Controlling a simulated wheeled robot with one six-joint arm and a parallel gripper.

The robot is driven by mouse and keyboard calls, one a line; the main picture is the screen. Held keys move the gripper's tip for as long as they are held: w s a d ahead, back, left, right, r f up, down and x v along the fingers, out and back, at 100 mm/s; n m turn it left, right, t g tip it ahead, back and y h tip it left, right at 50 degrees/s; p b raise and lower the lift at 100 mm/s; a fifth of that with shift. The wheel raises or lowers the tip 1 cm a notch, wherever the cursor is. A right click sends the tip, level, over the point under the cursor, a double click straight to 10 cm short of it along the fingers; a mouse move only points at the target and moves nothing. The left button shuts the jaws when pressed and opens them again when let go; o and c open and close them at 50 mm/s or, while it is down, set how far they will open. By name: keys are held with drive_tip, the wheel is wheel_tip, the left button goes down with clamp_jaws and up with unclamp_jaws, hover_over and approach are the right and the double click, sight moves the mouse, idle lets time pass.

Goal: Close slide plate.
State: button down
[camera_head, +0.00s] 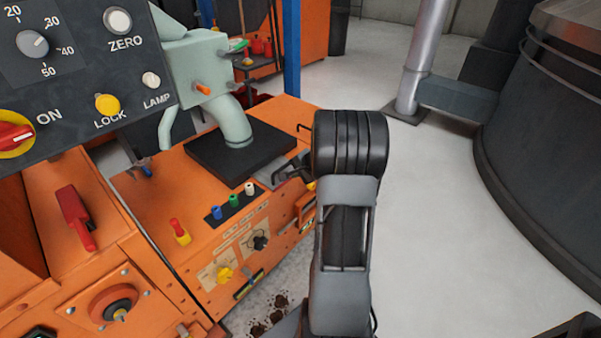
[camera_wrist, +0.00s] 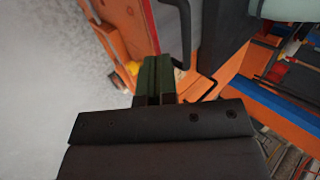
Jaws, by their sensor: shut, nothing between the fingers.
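I cannot tell for sure which part is the slide plate. A grey flat panel (camera_wrist: 177,42) with a black bar handle (camera_wrist: 187,30) shows just beyond my fingers in the wrist view, set in the orange machine; it may be the plate. My gripper (camera_wrist: 158,68) is shut and empty, its green fingertips pointing at that panel's lower edge. I cannot tell whether they touch it. A second thin black handle (camera_wrist: 206,92) is close to the right of the fingers. In the head view a black handle (camera_head: 303,128) sticks out behind my wrist, which hides the machine's right edge.
The orange machine (camera_head: 165,195) carries a pale green casting (camera_head: 200,65) on a black square base (camera_head: 238,152). A control panel (camera_head: 70,60) fills the upper left. Small coloured knobs are on its front. Open grey floor (camera_head: 435,220) lies right, before a large dark tank (camera_head: 550,120).

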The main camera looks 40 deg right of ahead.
drive_tip(key=w+a+f, duration=0.1)
drive_tip(key=w+f, duration=0.2)
drive_tip(key=w, duration=0.3)
drive_tip(key=shift+w+f+b, duration=0.15)
drive_tip(key=shift+f+b, duration=0.15)
drive_tip(key=shift+f, duration=0.05)
drive_tip(key=shift+a, duration=0.1)
drive_tip(key=w, duration=0.2)
drive_tip(key=w+a, duration=0.1)
drive_tip(key=w, duration=0.2)
drive_tip(key=shift+w+p, duration=0.35)
drive_tip(key=shift+p, duration=0.05)
